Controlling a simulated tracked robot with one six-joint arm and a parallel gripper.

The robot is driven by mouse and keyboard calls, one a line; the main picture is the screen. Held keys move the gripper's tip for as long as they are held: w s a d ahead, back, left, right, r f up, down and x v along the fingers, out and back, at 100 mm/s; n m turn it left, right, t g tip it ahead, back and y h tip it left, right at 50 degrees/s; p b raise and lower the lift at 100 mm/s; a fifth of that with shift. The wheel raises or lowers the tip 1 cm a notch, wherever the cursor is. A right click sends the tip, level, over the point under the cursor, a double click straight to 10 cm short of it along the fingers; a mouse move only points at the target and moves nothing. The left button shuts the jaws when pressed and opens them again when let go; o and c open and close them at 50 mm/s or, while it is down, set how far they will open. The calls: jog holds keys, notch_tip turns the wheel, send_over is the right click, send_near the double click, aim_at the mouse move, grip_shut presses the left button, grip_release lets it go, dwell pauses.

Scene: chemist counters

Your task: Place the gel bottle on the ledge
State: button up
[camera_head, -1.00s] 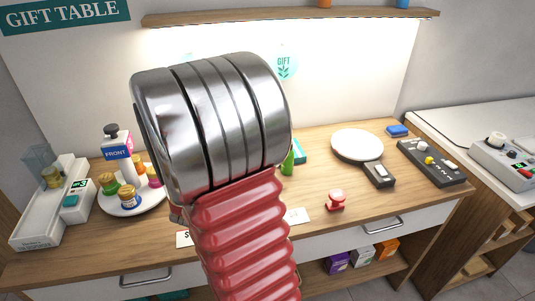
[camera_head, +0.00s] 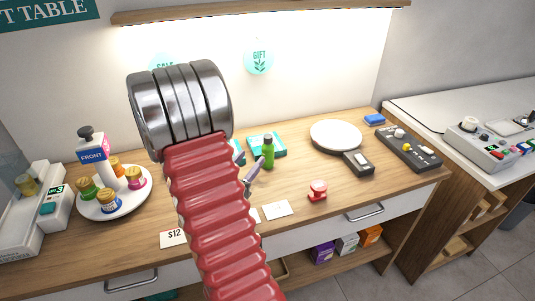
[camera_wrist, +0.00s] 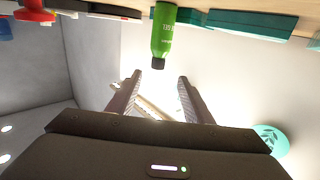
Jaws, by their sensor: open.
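The green gel bottle (camera_head: 268,153) stands upright on the wooden counter, in front of a teal box. In the wrist view, which looks upside down, the gel bottle (camera_wrist: 163,33) shows its dark cap towards my fingertips. My gripper (camera_wrist: 160,78) is open and empty; its two fingers point towards the bottle, with the cap lined up roughly between them but no visible contact. In the head view my gripper (camera_head: 254,174) shows partly, just left of the bottle, the rest hidden by my arm. The wooden ledge (camera_head: 260,12) runs along the wall above the counter.
A teal box (camera_head: 272,143), a red stamp-like object (camera_head: 318,191), a round white plate (camera_head: 335,135) and a dark control panel (camera_head: 408,149) lie to the right.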

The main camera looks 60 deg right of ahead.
aim_at(266, 142)
jog(key=shift+d, duration=3.95)
jog(key=shift+s+d+f, duration=0.1)
jog(key=shift+d, duration=1.2)
jog(key=shift+s+d+f, duration=0.1)
jog(key=shift+d, duration=1.2)
jog(key=shift+c, duration=0.3)
grip_shut()
